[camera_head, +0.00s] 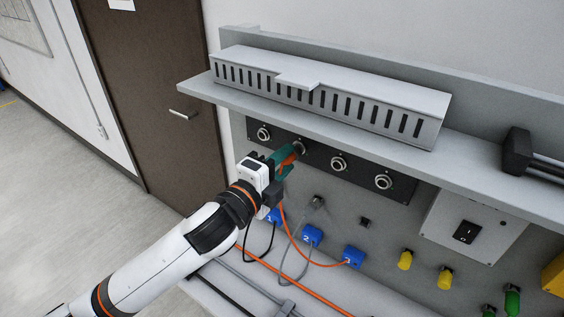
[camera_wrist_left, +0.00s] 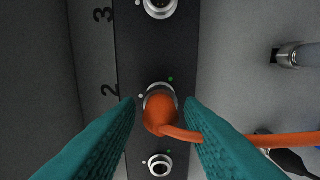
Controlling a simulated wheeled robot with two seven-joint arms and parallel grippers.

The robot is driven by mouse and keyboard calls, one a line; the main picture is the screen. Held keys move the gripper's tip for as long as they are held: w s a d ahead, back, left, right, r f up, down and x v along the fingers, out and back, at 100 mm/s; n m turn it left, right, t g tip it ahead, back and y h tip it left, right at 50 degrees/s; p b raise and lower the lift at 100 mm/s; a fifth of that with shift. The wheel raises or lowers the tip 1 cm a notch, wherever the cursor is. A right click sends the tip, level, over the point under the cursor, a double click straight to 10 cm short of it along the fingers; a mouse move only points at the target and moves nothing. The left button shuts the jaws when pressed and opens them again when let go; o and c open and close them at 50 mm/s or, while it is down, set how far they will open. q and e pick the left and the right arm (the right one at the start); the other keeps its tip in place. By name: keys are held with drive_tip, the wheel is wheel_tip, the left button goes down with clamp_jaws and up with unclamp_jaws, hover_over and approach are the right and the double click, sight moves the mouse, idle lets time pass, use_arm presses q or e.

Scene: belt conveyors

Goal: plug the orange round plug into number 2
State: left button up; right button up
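The orange round plug (camera_wrist_left: 159,110) sits at the socket marked 2, end-on in the left wrist view. The socket's metal ring shows behind its upper edge, and its orange cable leads off to the right. How deep the plug sits is hidden. My left gripper (camera_head: 289,158) is at the second socket from the left on the dark panel (camera_head: 320,156). In the left wrist view its teal fingers (camera_wrist_left: 161,105) stand on both sides of the plug with small gaps, so it looks open around it. The right gripper is not in view.
Sockets on either side, such as the third one (camera_head: 339,163), look empty. A shelf with a slotted grey duct (camera_head: 330,92) overhangs the panel. Blue numbered blocks (camera_head: 312,236) and loose cables lie below. A grey connector (camera_wrist_left: 290,54) is right of the panel.

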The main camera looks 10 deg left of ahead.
use_arm(q)
drive_tip(key=shift+o, duration=0.8)
drive_tip(key=p+v, duration=0.4)
drive_tip(key=v, duration=0.8)
drive_tip(key=shift+a+f, duration=0.1)
